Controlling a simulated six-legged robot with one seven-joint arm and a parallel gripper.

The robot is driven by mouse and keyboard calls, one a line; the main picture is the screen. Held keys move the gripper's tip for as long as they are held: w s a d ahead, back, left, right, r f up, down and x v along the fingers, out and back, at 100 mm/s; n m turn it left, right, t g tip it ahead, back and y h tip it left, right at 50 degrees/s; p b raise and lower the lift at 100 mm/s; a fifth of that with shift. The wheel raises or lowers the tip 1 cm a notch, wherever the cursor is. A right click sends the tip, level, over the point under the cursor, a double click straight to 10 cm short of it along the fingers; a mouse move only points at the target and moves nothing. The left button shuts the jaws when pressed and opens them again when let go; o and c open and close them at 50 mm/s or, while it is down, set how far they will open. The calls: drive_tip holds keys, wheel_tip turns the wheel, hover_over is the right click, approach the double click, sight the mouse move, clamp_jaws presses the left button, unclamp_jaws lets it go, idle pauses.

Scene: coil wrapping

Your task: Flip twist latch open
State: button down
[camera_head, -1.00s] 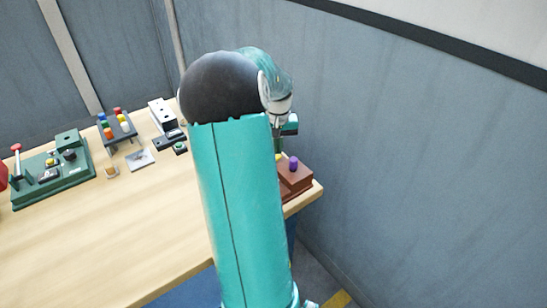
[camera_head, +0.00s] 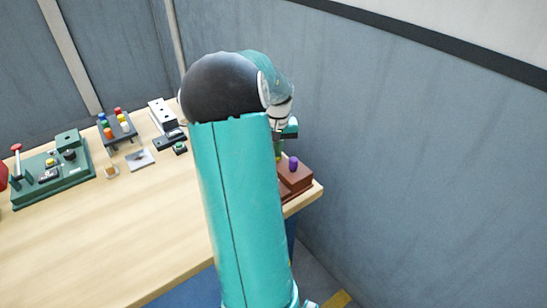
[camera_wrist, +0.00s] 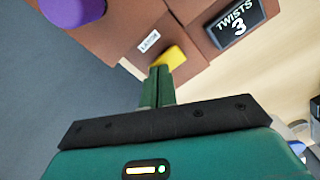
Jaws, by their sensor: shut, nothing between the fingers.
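The brown coil device (camera_head: 299,180) sits at the right corner of the table, partly hidden behind my arm in the head view. In the wrist view its brown top (camera_wrist: 120,45) carries a yellow latch piece (camera_wrist: 171,57) beside a small white label (camera_wrist: 149,41) that seems to read LATCH. My gripper (camera_wrist: 160,70) has its green fingers together, with their tips right at the yellow piece. I cannot tell whether they touch it. In the head view my gripper (camera_head: 284,145) is mostly hidden behind the arm.
A purple knob (camera_wrist: 72,10) stands up on the device, also seen in the head view (camera_head: 293,163). A dark display (camera_wrist: 237,27) reads TWISTS 3. A green fixture (camera_head: 55,178) and a peg rack (camera_head: 117,128) stand at left. The wall is close on the right.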

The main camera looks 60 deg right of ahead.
drive_tip(key=shift+r, duration=3.4)
drive_tip(key=w+a+r+n+t, duration=0.1)
drive_tip(key=w+a+r+n, duration=0.2)
drive_tip(key=a, duration=0.6)
drive_tip(key=w+a+r+n+t, duration=0.1)
drive_tip(key=w+a+r, duration=0.25)
drive_tip(key=a, duration=0.55)
drive_tip(key=w+a+r+n+t, duration=0.15)
drive_tip(key=w+a, duration=0.25)
drive_tip(key=a, duration=0.5)
drive_tip(key=s+a+n+t, duration=0.1)
drive_tip(key=s+a+n, duration=0.2)
drive_tip(key=a, duration=0.8)
drive_tip(key=s+a+n+t, duration=0.1)
drive_tip(key=s+a+n, duration=0.2)
drive_tip(key=a, duration=0.8)
drive_tip(key=shift+s+r, duration=0.35)
drive_tip(key=shift+s, duration=0.05)
